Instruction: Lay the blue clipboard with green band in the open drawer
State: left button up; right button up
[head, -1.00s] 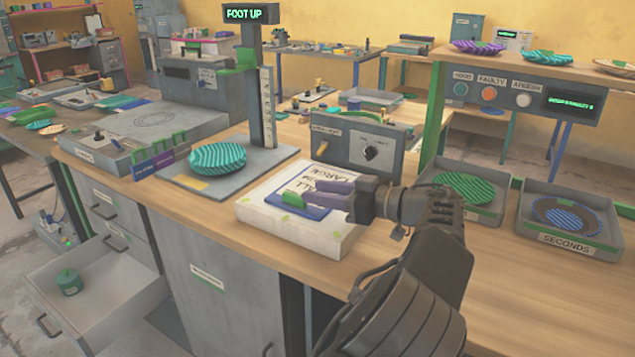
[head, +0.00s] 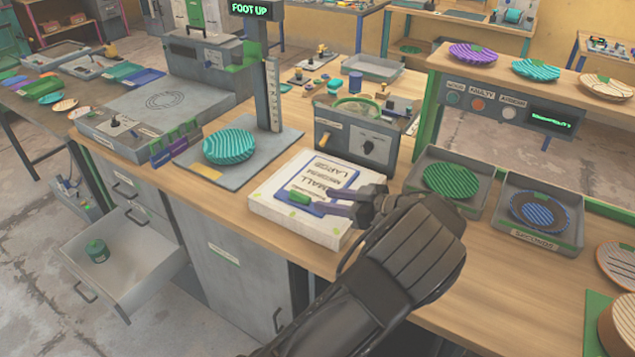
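The blue clipboard (head: 345,179) lies flat on a thick white block (head: 290,222) on the bench. It carries a printed sheet and a green band (head: 299,197) near its front edge. The open drawer (head: 140,283) is pulled out of the grey cabinet at lower left. A small dark green canister (head: 97,251) stands inside it. My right gripper is out of view.
A teal striped plate (head: 229,146) sits on the gauge base left of the block. A grey control box (head: 360,139) stands behind the block. Two trays with plates, one labelled SECONDS (head: 540,238), stand at right. The drawer's floor is mostly clear.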

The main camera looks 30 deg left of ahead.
aim_at(302, 195)
pick_arm(q)
jog(key=shift+a+p, duration=0.3)
jog(key=shift+a, duration=0.25)
jog(key=shift+x, duration=0.8)
jog(key=shift+d+f, duration=0.1)
jog(key=shift+p, duration=0.3)
jog(key=p+x, duration=0.2)
jog(key=x, duration=0.2)
jog(key=shift+a, duration=0.35)
jog(key=shift+a+f, duration=0.15)
jog(key=shift+a, duration=0.1)
